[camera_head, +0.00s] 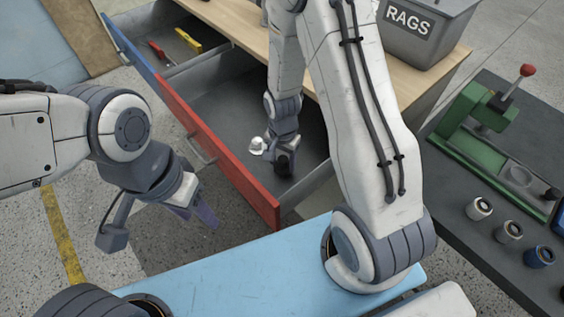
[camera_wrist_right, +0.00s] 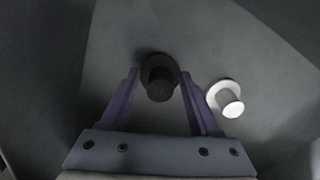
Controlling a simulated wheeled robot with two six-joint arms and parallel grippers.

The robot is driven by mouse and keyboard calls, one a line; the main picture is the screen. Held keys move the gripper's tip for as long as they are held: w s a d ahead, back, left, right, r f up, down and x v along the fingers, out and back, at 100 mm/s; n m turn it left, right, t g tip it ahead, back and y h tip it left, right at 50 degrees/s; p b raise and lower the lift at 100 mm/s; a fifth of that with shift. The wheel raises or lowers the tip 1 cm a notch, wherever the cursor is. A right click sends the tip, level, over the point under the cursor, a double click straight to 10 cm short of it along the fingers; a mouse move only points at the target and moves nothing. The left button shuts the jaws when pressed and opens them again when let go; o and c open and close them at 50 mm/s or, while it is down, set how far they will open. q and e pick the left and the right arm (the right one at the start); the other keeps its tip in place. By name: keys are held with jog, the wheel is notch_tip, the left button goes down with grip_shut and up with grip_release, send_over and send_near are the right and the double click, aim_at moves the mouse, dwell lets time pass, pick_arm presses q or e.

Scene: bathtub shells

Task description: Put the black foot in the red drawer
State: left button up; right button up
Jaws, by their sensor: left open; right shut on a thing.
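The red drawer (camera_head: 236,172) is pulled open, its grey inside showing. My right gripper (camera_head: 284,150) reaches down into it and is shut on the black foot (camera_head: 283,166). In the right wrist view the black foot (camera_wrist_right: 159,80) is between the two purple fingers, low over or touching the drawer floor; I cannot tell which. A white foot (camera_head: 257,146) is in the drawer just left of the gripper; it also shows in the right wrist view (camera_wrist_right: 228,98). My left gripper (camera_head: 195,215) is open and empty, outside the drawer front.
A blue-fronted drawer (camera_head: 128,48) next to the red one is also open and holds a yellow tool (camera_head: 188,40) and a red tool (camera_head: 160,53). A RAGS bin (camera_head: 425,35) stands on the wooden top. A green press (camera_head: 480,130) and several small feet are on the dark bench at right.

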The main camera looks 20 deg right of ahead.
jog(key=shift+f, duration=0.55)
jog(key=shift+f, duration=0.1)
jog(key=o, duration=1.4)
